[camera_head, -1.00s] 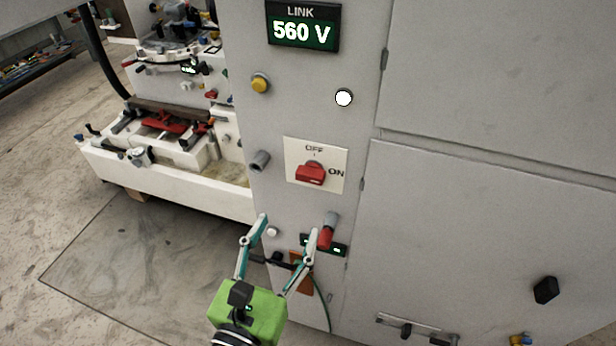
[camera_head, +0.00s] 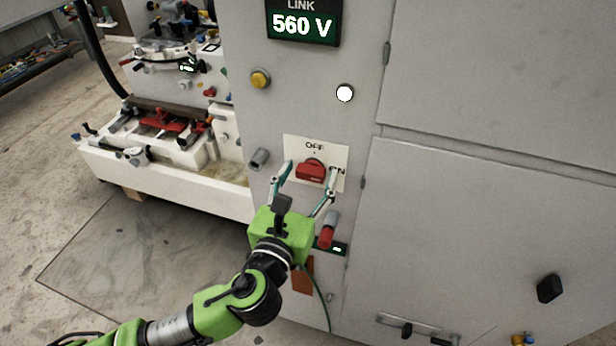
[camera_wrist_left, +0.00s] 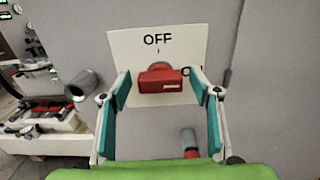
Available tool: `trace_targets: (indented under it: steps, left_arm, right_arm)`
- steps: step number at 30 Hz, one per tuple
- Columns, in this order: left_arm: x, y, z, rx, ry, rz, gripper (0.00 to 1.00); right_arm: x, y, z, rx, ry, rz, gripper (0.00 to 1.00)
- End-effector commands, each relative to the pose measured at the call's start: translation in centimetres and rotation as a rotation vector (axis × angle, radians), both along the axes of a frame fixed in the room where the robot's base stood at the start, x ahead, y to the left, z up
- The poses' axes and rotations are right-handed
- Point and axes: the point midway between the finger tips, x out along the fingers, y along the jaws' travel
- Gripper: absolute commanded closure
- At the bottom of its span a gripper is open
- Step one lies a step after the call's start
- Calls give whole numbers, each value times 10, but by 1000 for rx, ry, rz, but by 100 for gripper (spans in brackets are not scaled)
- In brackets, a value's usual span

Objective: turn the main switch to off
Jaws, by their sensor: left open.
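The main switch is a red knob (camera_head: 311,171) on a white plate (camera_head: 299,145) marked OFF at the top and ON at the right. The knob's red handle lies roughly sideways. In the left wrist view the knob (camera_wrist_left: 164,78) sits between the two fingers, with OFF readable above it and ON partly covered by a finger. My left gripper (camera_head: 309,172) is open in front of the plate, one finger on each side of the knob. A gap shows between each finger and the knob. My right gripper is not in view.
The grey cabinet carries a display (camera_head: 303,25) reading 560 V, a yellow button (camera_head: 260,78), a white lamp (camera_head: 344,93) and a grey cylinder (camera_head: 259,158). A red-tipped cylinder (camera_head: 327,234) juts out just below the plate, close to my gripper. A machine bed (camera_head: 170,180) stands left.

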Motion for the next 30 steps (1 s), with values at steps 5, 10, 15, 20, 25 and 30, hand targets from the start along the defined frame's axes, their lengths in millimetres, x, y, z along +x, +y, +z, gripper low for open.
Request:
trace_targets:
  steps: [5, 10, 15, 20, 25, 30]
  left_arm:
    - [0, 0, 0, 0, 0, 0, 43]
    - [0, 0, 0, 0, 0, 0, 79]
    - [0, 0, 0, -1, 0, 1, 81]
    - [0, 0, 0, -18, 6, 1, 81]
    - [0, 1, 0, -81, 26, 2, 81]
    - [0, 1, 0, -194, 64, 2, 81]
  right_arm:
    - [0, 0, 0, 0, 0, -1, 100]
    - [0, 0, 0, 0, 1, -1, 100]
    - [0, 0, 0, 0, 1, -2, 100]
    - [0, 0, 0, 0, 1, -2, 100]
    - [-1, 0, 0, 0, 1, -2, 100]
    - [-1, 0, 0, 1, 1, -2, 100]
